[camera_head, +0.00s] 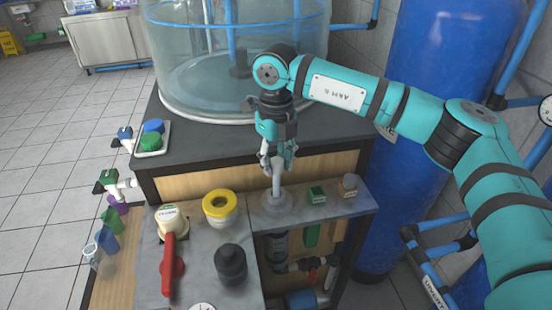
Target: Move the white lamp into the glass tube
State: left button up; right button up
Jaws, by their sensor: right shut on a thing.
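My right gripper (277,160) points straight down over the metal shelf and is shut on the white lamp (277,182), a slim pale upright rod. The lamp's lower end is at a round grey translucent fitting (278,204) in the shelf. I cannot tell whether its tip is inside the fitting or just above it. Below the shelf, a dark cylinder (277,247) shows in line with it. I cannot clearly make out the glass tube; the fitting may be its top. My left gripper is not in view.
A small green block (317,194) and a jar (349,186) stand right of the lamp. A large clear tank (238,85) is behind; a blue cylinder (425,60) is at right.

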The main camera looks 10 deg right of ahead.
aim_at(276, 184)
jog(key=shift+f+b, duration=1.35)
jog(key=shift+f, duration=0.8)
jog(key=shift+f, duration=0.1)
jog(key=shift+f+b, duration=1.05)
jog(key=shift+f, duration=0.2)
jog(key=o, duration=0.9)
jog(key=shift+o, duration=0.6)
jog(key=o, duration=0.3)
jog(key=shift+r+p, duration=2.25)
jog(key=shift+r, duration=1.75)
